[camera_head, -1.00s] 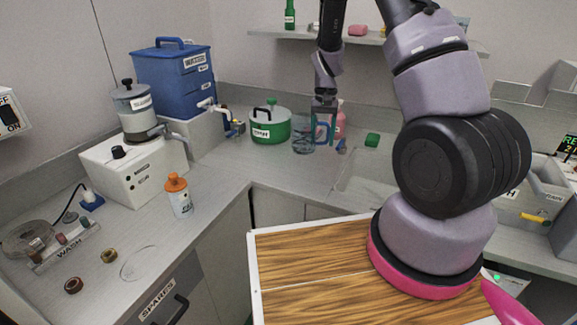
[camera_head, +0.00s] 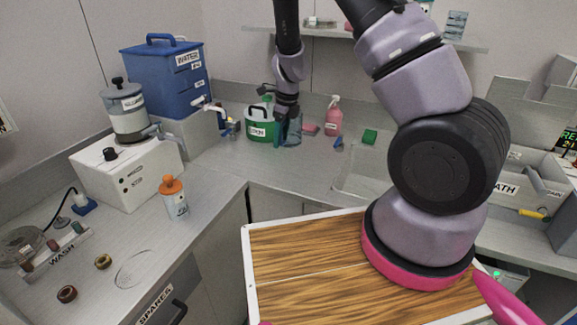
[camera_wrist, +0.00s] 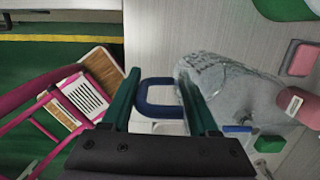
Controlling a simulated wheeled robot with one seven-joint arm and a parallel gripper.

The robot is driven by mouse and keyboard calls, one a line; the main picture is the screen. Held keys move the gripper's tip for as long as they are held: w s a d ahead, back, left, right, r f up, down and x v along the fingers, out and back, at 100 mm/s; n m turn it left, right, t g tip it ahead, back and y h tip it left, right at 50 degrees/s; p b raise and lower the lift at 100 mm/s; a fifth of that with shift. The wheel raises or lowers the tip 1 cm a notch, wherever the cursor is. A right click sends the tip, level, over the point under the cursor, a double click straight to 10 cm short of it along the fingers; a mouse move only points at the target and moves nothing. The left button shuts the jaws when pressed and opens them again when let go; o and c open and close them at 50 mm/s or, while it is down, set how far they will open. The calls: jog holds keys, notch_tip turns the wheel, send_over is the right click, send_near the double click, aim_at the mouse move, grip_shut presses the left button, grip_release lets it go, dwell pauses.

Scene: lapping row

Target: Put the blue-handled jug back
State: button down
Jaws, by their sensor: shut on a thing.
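The jug (camera_head: 295,132) is clear, with a blue handle (camera_wrist: 158,110). It looks upright in the head view, at the back of the counter, just right of the green canister. I cannot tell whether its base touches the counter. My gripper (camera_head: 281,131) points down on the jug's left side. In the wrist view the blue handle lies between the two green fingers of my gripper (camera_wrist: 159,82), which are shut on it. The clear body (camera_wrist: 228,88) extends to the right, partly hidden by the right finger.
The green canister (camera_head: 259,131) stands close left of the jug. A sink (camera_head: 367,182) lies nearer right. An orange-capped bottle (camera_head: 174,198) stands on the left counter.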

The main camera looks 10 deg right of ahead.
notch_tip(320, 180, down, 10)
jog(key=shift+r, duration=0.1)
dwell(0.4)
jog(key=shift+c, duration=0.8)
grip_release()
